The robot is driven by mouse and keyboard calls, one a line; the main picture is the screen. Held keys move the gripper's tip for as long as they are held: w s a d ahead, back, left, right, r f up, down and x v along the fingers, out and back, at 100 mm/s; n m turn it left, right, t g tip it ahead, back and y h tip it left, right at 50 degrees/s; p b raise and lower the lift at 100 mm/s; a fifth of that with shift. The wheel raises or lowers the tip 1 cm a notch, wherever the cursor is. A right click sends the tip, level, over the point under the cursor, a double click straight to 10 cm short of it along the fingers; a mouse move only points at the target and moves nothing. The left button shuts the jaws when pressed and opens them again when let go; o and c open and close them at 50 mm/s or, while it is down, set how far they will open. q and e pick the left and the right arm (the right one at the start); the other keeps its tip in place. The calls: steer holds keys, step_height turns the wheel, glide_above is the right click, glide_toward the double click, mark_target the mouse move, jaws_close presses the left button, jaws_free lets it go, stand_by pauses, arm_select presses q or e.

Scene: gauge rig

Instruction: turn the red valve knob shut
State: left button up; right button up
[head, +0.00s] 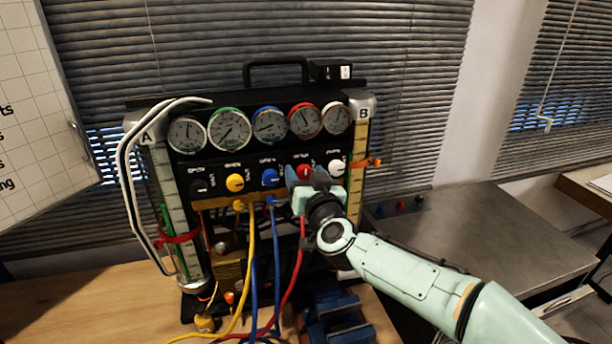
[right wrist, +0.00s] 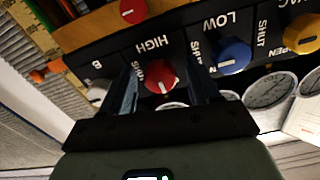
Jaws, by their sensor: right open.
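The red valve knob (head: 303,170) is on the black panel of the gauge rig, under the red-rimmed gauge (head: 305,120). In the right wrist view, where the panel appears upside down, the knob (right wrist: 160,74) shows a white pointer mark and sits beside the words HIGH and SHUT. My right gripper (head: 307,178) is at the panel, with its jaws open. In the right wrist view its fingers (right wrist: 164,82) stand on either side of the red knob, with a gap visible on each side. My left gripper is not in view.
A blue knob (head: 270,177) and a white knob (head: 337,167) flank the red one closely; a yellow knob (head: 235,183) is farther left. Yellow, blue and red hoses (head: 291,290) hang below the panel. A grey bench (head: 460,235) stands at right.

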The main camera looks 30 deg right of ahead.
steer(key=c, duration=1)
steer(key=shift+c, duration=0.2)
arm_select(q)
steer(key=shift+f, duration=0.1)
arm_select(e)
steer(key=shift+m, duration=0.4)
steer(key=m+b, duration=0.1)
steer(key=m, duration=0.3)
steer(key=m+b, duration=0.1)
steer(key=m, duration=0.3)
steer(key=shift+m, duration=0.3)
steer(key=m+b, duration=0.1)
steer(key=m, duration=0.3)
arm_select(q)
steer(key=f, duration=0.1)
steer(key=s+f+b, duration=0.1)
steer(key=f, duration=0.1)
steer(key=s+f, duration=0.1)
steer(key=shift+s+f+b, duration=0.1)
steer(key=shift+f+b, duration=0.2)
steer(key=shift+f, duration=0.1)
arm_select(e)
steer(key=m, duration=0.4)
steer(key=shift+m, duration=0.5)
